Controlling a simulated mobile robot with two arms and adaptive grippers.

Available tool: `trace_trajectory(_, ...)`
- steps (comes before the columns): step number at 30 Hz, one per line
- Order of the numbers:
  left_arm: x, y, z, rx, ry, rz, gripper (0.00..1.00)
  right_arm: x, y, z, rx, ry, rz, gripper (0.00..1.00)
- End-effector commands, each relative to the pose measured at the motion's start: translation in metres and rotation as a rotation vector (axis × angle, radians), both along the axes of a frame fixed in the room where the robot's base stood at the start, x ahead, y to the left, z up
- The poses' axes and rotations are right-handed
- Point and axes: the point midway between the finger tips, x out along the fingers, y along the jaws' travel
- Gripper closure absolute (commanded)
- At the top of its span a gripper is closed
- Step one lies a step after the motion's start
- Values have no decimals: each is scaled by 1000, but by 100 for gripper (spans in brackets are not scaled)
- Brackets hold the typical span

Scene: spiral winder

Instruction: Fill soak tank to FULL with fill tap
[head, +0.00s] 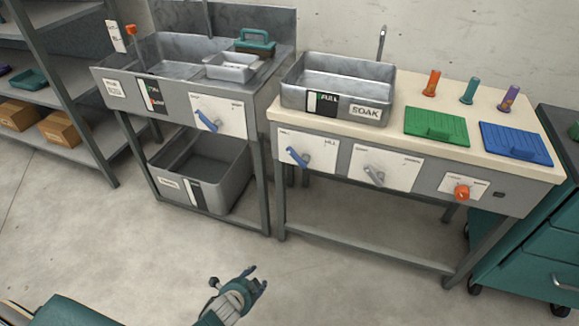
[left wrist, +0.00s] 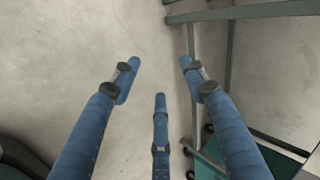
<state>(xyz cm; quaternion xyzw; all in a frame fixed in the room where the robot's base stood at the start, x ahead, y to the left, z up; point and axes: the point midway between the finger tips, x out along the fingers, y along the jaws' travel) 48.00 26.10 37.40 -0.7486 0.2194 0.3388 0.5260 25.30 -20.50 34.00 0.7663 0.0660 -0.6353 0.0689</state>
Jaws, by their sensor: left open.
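The soak tank (head: 292,97) is a grey metal basin labelled SOAK, with a FULL gauge plate (head: 322,102) on its front. It stands at the left of the cream-topped bench; its inside looks empty, though I cannot be sure. A thin spout (head: 382,40) rises behind it. Below it, the fill tap (head: 298,157) is a blue lever on a white FILL plate. My left gripper (head: 252,281) is open and empty, low over the floor in front of the bench. In the left wrist view its fingers (left wrist: 160,85) are spread above bare floor. My right gripper is not in view.
A grey lever (head: 376,175) and an orange knob (head: 461,191) sit on the same bench front. A sink stand (head: 262,105) with another blue lever (head: 207,120) stands to the left, a teal drawer cabinet (head: 535,235) to the right. The floor (head: 150,240) in front is clear.

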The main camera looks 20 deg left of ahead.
Motion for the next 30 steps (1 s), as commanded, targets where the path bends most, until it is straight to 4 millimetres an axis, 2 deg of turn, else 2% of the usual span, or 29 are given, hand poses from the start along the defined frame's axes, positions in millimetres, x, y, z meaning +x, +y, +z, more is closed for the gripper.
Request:
trace_trajectory(1,50,-1,13,101,-108,-104,56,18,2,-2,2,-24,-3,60)
trace_trajectory(2,74,-1,32,169,-163,-164,56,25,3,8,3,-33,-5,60)
trace_trajectory(3,104,-2,58,263,-238,-235,56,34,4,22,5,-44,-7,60)
trace_trajectory(5,141,-5,99,410,-344,-327,56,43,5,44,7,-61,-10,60)
trace_trajectory(6,161,-8,127,506,-410,-378,56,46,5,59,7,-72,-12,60)
trace_trajectory(9,194,-15,192,732,-548,-470,56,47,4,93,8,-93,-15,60)
trace_trajectory(12,209,-22,244,911,-644,-517,56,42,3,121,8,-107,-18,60)
trace_trajectory(15,214,-27,278,1029,-699,-539,56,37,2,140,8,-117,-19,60)
trace_trajectory(18,218,-29,296,1088,-725,-545,56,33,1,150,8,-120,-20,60)
trace_trajectory(23,233,-30,301,1103,-730,-547,56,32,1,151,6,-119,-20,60)
trace_trajectory(30,282,-32,300,1100,-730,-546,56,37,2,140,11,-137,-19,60)
